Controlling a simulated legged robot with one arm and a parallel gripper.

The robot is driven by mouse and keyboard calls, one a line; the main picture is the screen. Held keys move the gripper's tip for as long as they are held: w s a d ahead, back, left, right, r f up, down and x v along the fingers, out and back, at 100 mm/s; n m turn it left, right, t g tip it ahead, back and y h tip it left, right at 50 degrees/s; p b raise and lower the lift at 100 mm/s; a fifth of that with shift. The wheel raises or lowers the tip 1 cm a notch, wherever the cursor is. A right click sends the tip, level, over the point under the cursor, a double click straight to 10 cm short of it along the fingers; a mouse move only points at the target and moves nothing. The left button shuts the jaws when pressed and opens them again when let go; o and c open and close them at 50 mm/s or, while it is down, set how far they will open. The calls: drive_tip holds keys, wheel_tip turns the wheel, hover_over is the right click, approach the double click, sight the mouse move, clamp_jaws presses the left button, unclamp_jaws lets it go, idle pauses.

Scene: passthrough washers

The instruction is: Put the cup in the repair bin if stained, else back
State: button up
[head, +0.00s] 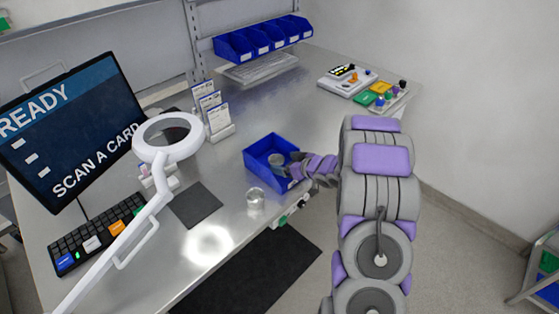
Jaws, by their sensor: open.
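A small silvery cup-like object (255,198) stands upright on the metal bench, just in front of a blue bin (259,174). A second grey, round, cup-like object (277,160) is inside the bin. It is too small to tell whether either has a stain. My gripper (292,168) is at the right side of the bin, next to the grey object inside it. It is open. My arm and the bin wall partly hide the fingers, and I cannot tell if they touch anything.
A ring lamp (168,137) on a white arm stands at left over the bench. A dark mat (196,205), a card rack (215,115), a keyboard (97,235) and a screen reading "READY, SCAN A CARD" (75,130) are nearby. Blue bins (263,40) hang at the back.

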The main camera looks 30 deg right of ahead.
drive_tip(key=s+d+r+m+g+h+p, duration=0.1)
drive_tip(key=s+d+r+m+g+h, duration=0.2)
drive_tip(key=s+r+h, duration=0.6)
drive_tip(key=s+a+r+g, duration=0.3)
drive_tip(key=s+r, duration=0.3)
drive_tip(key=s, duration=0.1)
drive_tip(key=s+a+r+g+y, duration=0.1)
drive_tip(key=s+a+g, duration=0.1)
drive_tip(key=s+a, duration=0.5)
drive_tip(key=s+a+r+g+y, duration=0.1)
drive_tip(key=s+a+g+y, duration=0.1)
drive_tip(key=s+a, duration=0.5)
drive_tip(key=s+a+r+g+y, duration=0.1)
drive_tip(key=s+a+g, duration=0.3)
drive_tip(key=s, duration=1.2)
drive_tip(key=a+y, duration=0.1)
drive_tip(key=a, duration=0.1)
drive_tip(key=shift+a+m, duration=0.4)
